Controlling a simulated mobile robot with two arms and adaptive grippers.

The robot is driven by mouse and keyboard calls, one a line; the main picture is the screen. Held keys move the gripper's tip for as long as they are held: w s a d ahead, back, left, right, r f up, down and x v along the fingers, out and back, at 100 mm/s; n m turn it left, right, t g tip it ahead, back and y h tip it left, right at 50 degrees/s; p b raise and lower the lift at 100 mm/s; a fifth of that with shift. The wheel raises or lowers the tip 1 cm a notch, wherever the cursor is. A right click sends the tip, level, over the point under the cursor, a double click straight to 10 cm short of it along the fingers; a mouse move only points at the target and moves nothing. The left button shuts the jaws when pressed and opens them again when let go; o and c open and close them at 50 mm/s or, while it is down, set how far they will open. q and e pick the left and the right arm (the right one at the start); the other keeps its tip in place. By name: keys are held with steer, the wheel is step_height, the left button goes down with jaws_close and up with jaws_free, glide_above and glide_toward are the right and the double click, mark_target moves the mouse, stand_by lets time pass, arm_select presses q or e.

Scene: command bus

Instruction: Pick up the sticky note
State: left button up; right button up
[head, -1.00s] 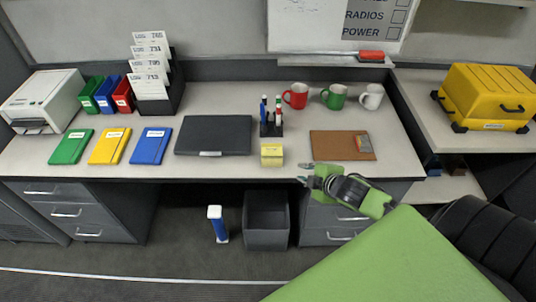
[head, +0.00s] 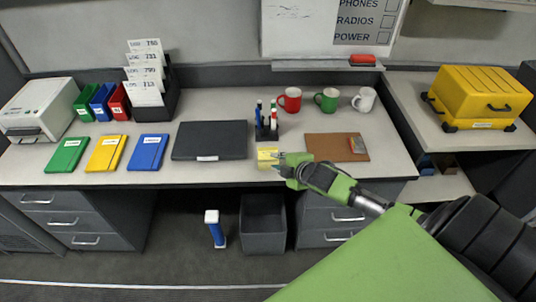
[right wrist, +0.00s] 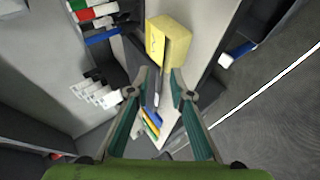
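The sticky note is a small yellow block (head: 267,157) near the front edge of the desk, in front of the pen holder. My right gripper (head: 281,161) has its fingertips at the block's right side in the head view. In the right wrist view the yellow block (right wrist: 168,40) lies just past the tips of the open fingers (right wrist: 162,72). I cannot tell whether a fingertip touches it. My left gripper is not in view.
A pen holder (head: 266,128) stands just behind the block. A dark closed laptop-like case (head: 210,141) lies to the left. A brown clipboard (head: 330,146) lies to the right. Several mugs stand behind. A grey bin (head: 263,225) is below the desk edge.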

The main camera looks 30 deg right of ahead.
mark_target(268, 159)
steer(key=shift+p+x, duration=0.45)
steer(key=shift+x, duration=2.15)
steer(key=shift+s+f, duration=0.15)
jaws_close()
